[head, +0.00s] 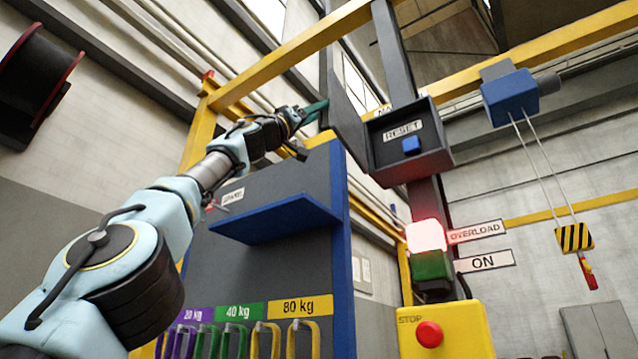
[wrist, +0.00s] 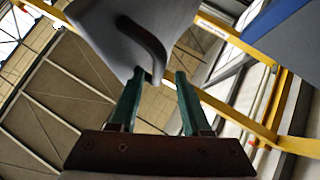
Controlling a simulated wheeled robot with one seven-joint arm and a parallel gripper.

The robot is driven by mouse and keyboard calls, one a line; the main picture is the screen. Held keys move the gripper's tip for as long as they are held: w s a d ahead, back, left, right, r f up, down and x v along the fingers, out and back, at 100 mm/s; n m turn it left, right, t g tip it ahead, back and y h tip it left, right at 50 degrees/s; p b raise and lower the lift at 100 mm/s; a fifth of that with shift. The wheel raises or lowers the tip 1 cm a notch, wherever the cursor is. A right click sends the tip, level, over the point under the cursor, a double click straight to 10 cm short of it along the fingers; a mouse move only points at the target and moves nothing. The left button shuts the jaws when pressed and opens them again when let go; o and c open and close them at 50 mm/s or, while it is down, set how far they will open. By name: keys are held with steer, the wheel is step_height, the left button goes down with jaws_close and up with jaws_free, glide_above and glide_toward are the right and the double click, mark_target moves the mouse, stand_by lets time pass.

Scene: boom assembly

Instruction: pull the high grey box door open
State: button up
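The high grey box (head: 440,158) is at upper centre right in the head view, with a RESET label and a blue button (head: 411,145) visible inside. Its grey door (head: 346,112) stands swung open on the box's left side. In the wrist view the door (wrist: 105,40) fills the top, with a dark curved handle (wrist: 143,42) on it. My gripper (head: 316,108) is at the door's left side. Its teal fingers (wrist: 160,80) are apart in the wrist view. The handle's lower end lies close to the left fingertip, and contact cannot be told.
Below my arm is a grey panel with a blue shelf (head: 275,219) and several coloured weight handles. A lit red lamp (head: 426,236) and a yellow stop box (head: 445,330) are under the grey box. A hoist hook (head: 574,238) hangs at right.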

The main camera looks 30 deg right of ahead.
steer(key=b+v, duration=0.8)
steer(key=v, duration=0.2)
steer(key=shift+g, duration=0.3)
steer(key=shift+s, duration=0.15)
